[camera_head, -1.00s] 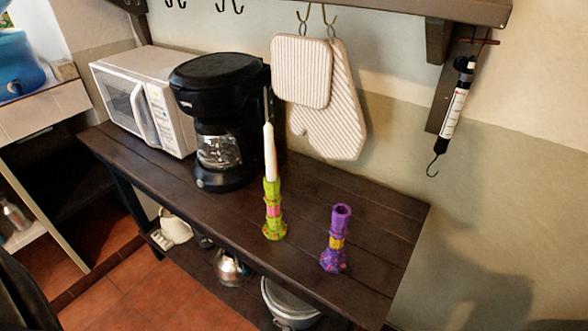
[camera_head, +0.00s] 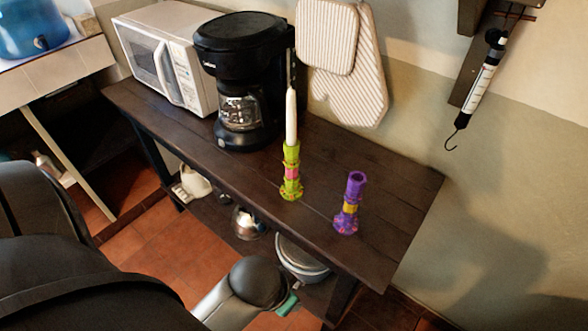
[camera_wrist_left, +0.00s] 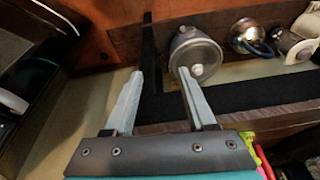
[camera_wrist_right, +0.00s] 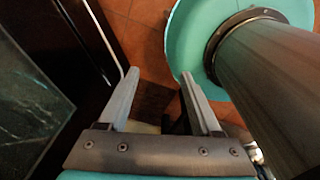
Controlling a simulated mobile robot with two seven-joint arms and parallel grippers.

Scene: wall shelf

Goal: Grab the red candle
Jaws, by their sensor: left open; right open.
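A white candle (camera_head: 291,117) stands upright in a green and pink candle holder (camera_head: 291,175) on the dark wooden table (camera_head: 230,178). A purple and yellow candle holder (camera_head: 348,205) stands to its right, with no candle showing in it. My right gripper (camera_wrist_right: 161,74) is open and empty, above the tiled floor. Neither gripper's fingers show in the head view.
A black coffee maker (camera_head: 238,62) stands close behind and left of the white candle, with a microwave (camera_head: 172,62) further left. A pot (camera_head: 300,262) and kettle (camera_head: 248,222) sit on the lower shelf. Mitts (camera_head: 345,85) hang on the wall. The table's right end is clear.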

